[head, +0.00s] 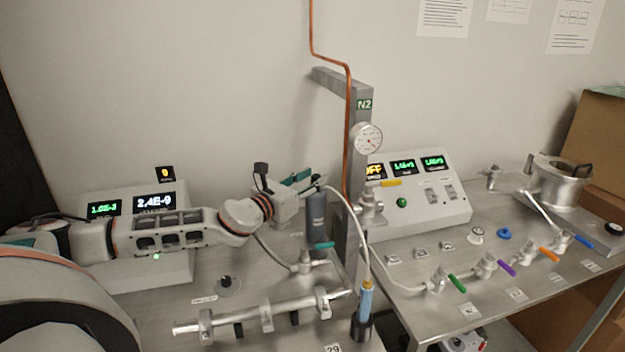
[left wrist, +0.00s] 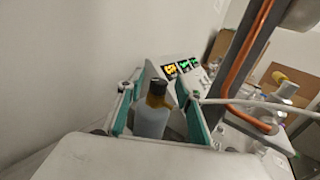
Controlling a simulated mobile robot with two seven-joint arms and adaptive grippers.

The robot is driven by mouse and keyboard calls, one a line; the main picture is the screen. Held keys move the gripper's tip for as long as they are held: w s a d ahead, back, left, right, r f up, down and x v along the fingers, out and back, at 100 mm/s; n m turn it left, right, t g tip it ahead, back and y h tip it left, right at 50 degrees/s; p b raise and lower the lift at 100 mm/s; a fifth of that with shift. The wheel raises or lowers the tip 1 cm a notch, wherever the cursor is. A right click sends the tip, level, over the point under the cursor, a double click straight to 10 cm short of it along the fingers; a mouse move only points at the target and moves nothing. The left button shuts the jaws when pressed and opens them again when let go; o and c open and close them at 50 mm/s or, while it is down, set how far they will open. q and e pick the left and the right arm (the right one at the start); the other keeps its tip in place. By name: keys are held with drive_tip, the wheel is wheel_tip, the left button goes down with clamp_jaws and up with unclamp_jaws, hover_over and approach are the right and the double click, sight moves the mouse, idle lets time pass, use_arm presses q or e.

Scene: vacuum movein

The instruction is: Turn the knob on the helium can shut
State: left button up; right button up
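The helium can appears to be the grey-blue cylinder (head: 317,222) standing upright beside the grey post, with its top hidden by my left gripper in the head view. In the left wrist view, a pale blue-grey can (left wrist: 151,120) with a dark and yellow knob (left wrist: 156,90) stands between the teal fingers. My left gripper (head: 303,184) is at the can's top. Its fingers, also in the left wrist view (left wrist: 157,97), are apart, with gaps seen on both sides of the knob. My right gripper is not in view.
The grey post (head: 354,200) with a copper pipe (head: 348,120) and a gauge (head: 367,138) rises close right of the can. A white hose (head: 358,232) runs past it. A clamped metal tube (head: 265,315) lies in front. A control box (head: 415,190) stands behind right.

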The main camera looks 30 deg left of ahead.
use_arm(q)
drive_tip(key=shift+s+a+f, duration=0.1)
drive_tip(key=shift+s+f, duration=0.05)
drive_tip(key=shift+s, duration=0.2)
drive_tip(key=s+a, duration=0.1)
drive_tip(key=s, duration=1)
drive_tip(key=shift+s, duration=0.15)
drive_tip(key=shift+s, duration=0.1)
